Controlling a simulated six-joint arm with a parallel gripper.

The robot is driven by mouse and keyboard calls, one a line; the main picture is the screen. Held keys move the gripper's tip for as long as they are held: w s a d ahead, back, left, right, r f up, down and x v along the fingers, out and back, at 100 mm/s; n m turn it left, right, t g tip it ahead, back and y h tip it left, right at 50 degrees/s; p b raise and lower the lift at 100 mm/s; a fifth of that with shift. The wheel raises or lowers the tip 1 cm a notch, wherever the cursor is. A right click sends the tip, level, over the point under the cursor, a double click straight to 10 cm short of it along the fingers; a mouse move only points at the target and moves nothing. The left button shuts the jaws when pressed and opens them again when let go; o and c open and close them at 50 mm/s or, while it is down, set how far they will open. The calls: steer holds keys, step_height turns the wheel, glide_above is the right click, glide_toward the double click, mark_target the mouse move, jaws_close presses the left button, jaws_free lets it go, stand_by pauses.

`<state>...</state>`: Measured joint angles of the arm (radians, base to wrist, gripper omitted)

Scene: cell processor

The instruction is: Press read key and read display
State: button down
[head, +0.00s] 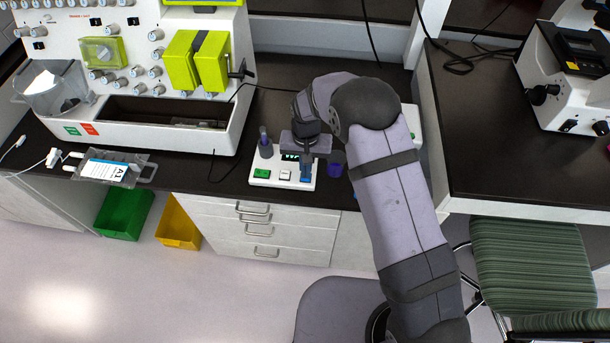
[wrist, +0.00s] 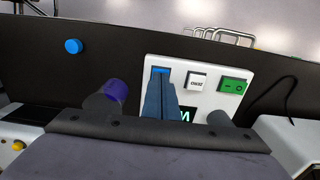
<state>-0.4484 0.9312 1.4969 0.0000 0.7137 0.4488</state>
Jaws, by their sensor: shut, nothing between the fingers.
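A small white device (head: 272,181) stands on the dark bench; it also shows in the wrist view (wrist: 213,101). It has a green rocker switch (wrist: 234,87), a white key (wrist: 197,80) with small dark lettering and a blue key (wrist: 160,71). I cannot make out which label says read. Its display (head: 290,156) glows green but is partly covered by my gripper, and its reading is not legible. My gripper (wrist: 159,82) is shut and empty, pointing down with its tips at the blue key. I cannot tell whether they touch or press it.
A purple-capped tube (wrist: 116,90) stands beside the device, close to my gripper. A blue cap (wrist: 73,46) lies farther off on the bench. A large white processor (head: 140,135) with a cable stands left of the device. A microscope (head: 575,75) is at the right.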

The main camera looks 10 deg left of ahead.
steer(key=shift+r+p, duration=0.65)
steer(key=shift+r, duration=0.25)
step_height(320, 180, up, 5)
steer(key=p, duration=0.3)
stand_by(0.4)
stand_by(0.4)
